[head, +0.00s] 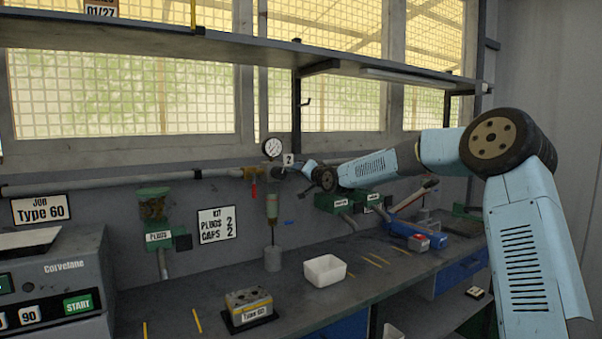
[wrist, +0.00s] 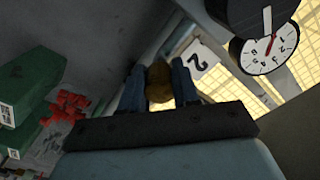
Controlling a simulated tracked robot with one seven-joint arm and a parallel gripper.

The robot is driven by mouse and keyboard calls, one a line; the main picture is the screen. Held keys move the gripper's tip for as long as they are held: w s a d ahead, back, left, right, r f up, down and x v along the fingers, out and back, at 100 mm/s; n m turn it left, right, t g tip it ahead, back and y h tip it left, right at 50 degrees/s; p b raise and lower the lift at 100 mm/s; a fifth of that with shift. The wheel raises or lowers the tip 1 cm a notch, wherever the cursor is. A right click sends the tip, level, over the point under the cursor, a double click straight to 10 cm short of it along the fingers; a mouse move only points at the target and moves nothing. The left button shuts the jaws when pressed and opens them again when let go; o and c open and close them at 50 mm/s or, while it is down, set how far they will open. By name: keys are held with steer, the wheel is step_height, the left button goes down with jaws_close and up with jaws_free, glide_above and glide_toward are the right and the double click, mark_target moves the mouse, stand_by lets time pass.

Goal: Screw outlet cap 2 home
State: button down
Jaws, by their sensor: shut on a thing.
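My gripper (head: 288,171) is at the right end of the wall pipe, beside the number 2 tag (head: 288,160). In the wrist view my gripper's two blue-grey fingers (wrist: 159,76) are shut on a rounded brass cap (wrist: 159,88), one finger on each side. The 2 tag (wrist: 198,66) shows just beyond the fingers. The pipe's brass fitting (head: 257,173) with a red handle (head: 254,190) is left of my gripper in the head view. The cap is too small to make out there. The outlet thread is hidden, so I cannot tell how far the cap is seated.
A gauge (head: 273,147) sits close above the pipe, also near the fingers in the wrist view (wrist: 268,48). Green bins (head: 335,201) hang lower right; red pieces (wrist: 66,106) show there. A white tray (head: 324,270) and Type 60 block (head: 249,305) stand on the bench.

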steer(key=shift+f+m, duration=0.15)
steer(key=shift+m, duration=0.8)
steer(key=shift+f+m, duration=0.1)
steer(key=shift+m, duration=0.85)
steer(key=c, duration=1.1)
jaws_free()
steer(key=shift+o, duration=1.4)
steer(key=shift+r, duration=0.1)
steer(key=v, duration=1.3)
steer(key=shift+s+d, duration=0.25)
steer(key=shift+d, duration=0.05)
